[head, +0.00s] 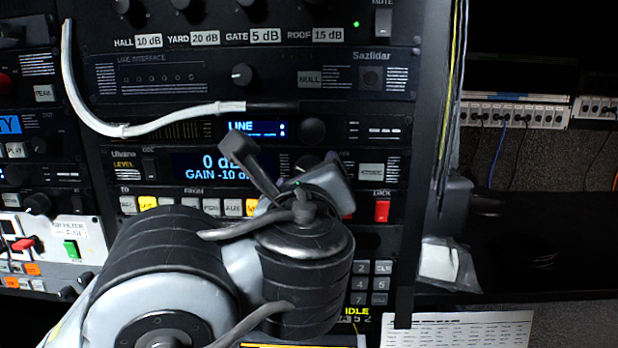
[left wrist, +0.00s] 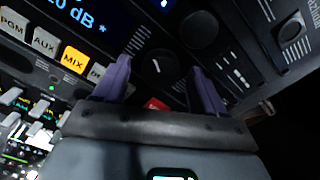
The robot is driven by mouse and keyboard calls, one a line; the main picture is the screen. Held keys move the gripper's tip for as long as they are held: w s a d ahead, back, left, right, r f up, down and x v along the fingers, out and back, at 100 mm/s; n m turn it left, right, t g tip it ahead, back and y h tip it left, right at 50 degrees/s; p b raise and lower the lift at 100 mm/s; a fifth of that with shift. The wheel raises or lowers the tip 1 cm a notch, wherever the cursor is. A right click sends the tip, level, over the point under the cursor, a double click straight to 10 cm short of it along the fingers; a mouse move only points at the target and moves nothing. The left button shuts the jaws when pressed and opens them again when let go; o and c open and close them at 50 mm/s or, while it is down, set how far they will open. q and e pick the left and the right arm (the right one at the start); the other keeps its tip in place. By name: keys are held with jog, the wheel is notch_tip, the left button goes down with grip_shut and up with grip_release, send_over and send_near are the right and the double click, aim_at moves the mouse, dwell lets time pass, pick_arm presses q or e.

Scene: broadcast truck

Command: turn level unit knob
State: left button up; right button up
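The level unit (head: 130,165) is a black rack panel in the head view, marked LEVEL. Its blue display (head: 186,167) reads 0 dB and GAIN -10 dB. Its knob (head: 306,163) is dark and partly hidden by my left gripper (head: 284,150). In the left wrist view the knob (left wrist: 157,65) is round and black with a short white pointer mark. It appears between the two purple fingers of my left gripper (left wrist: 160,65), which are apart. I see gaps on both sides of the knob; whether the tips reach around it I cannot tell. My right gripper is not in view.
Lit MIX button (left wrist: 75,59) and other buttons run below the display. A red LOCK button (head: 382,211) is at lower right. A white cable (head: 150,128) hangs across the upper panels.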

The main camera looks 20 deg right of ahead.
pick_arm(q)
jog(key=shift+s, duration=0.15)
jog(key=p+v, duration=0.4)
jog(key=v, duration=0.6)
jog(key=shift+s, duration=0.2)
dwell(0.3)
jog(key=shift+a, duration=0.2)
